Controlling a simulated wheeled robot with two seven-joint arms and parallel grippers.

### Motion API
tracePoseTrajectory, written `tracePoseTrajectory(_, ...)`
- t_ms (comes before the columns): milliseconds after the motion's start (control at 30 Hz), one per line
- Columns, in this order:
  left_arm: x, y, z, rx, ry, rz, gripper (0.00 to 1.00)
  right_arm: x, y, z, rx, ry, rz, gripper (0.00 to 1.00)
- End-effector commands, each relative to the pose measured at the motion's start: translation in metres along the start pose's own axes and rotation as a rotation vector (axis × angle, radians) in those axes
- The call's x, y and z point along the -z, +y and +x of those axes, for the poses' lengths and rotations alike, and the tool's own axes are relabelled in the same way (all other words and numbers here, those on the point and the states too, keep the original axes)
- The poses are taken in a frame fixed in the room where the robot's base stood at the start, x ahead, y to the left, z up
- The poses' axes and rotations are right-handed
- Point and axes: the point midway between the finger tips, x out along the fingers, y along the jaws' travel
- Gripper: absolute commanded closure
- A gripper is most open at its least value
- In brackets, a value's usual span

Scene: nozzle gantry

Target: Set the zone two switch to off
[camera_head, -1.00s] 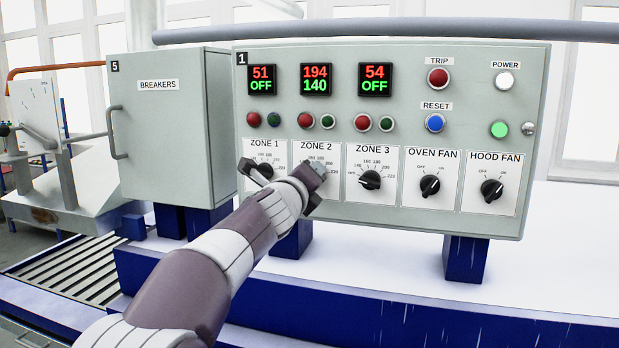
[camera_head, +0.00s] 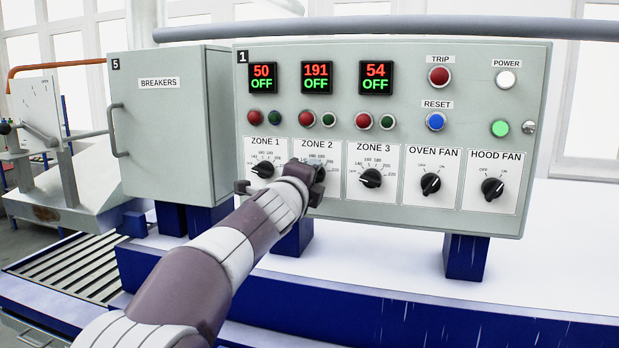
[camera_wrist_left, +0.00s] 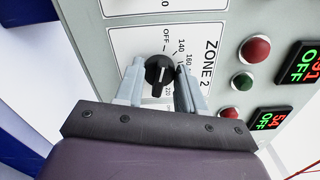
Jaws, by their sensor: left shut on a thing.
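The zone two switch is a black rotary knob (camera_wrist_left: 158,70) on a white ZONE 2 plate, with OFF and temperature marks around it. My left gripper (camera_wrist_left: 158,84) is shut on this knob, one grey finger on each side. The knob's white line shows in the left wrist view; which mark it points to is hard to tell. In the head view my left gripper (camera_head: 285,180) and wrist hide the knob. The zone two display (camera_head: 317,77) reads 191 in red and OFF in green. My right gripper is not in view.
Zone 1 (camera_head: 263,170), zone 3 (camera_head: 371,178), oven fan (camera_head: 430,184) and hood fan (camera_head: 492,188) knobs sit in the same row. Lamps or buttons lie above them. The breakers cabinet (camera_head: 165,130) stands to the left.

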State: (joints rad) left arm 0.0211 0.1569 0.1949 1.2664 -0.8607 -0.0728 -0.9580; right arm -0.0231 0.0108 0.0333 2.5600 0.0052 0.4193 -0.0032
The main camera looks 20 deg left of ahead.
Motion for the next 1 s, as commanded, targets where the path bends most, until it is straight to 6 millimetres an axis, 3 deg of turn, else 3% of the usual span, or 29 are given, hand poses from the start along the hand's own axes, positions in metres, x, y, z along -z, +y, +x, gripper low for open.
tracePoseTrajectory(300, 0.001, 0.002, 0.001, -0.004, 0.0, -0.002, 0.92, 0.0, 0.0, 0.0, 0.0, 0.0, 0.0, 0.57)
tracePoseTrajectory(333, 0.001, 0.002, 0.001, -0.004, 0.001, -0.001, 0.55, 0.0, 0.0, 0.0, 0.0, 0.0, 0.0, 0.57)
tracePoseTrajectory(400, 0.0, 0.002, 0.0, -0.003, 0.001, -0.001, 0.37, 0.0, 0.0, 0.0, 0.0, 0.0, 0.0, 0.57)
tracePoseTrajectory(767, 0.0, 0.001, -0.007, 0.0, 0.0, 0.0, 0.37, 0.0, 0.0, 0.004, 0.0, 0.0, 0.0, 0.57)
tracePoseTrajectory(867, 0.001, 0.003, -0.025, 0.001, -0.001, 0.001, 0.37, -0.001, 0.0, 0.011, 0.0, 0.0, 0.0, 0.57)
tracePoseTrajectory(1000, 0.0, 0.002, -0.064, 0.001, -0.001, -0.001, 0.37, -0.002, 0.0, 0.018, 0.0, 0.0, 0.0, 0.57)
